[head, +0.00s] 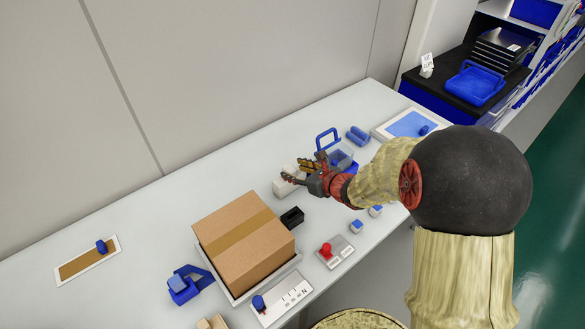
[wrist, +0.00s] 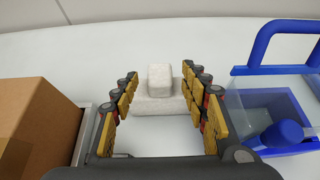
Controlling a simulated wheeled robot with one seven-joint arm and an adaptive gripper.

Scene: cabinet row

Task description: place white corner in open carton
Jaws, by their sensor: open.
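The white corner (wrist: 158,104) is a pale block with a raised piece on a wider base, standing on the white counter. In the head view the white corner (head: 280,188) shows just left of my gripper (head: 297,173), partly hidden by it. In the wrist view my gripper (wrist: 160,104) is open, with one yellow-padded finger on each side of the block and nothing held. I cannot tell whether the fingers touch it. The brown carton (head: 228,222) stands on a white tray left of my gripper; its top looks closed, with a tape strip across it.
A clear and blue bin with a raised blue handle (wrist: 285,38) stands close on the right of my gripper. A black block (head: 292,217) lies between gripper and carton. A red-button panel (head: 336,252) and small blue-topped blocks lie in front.

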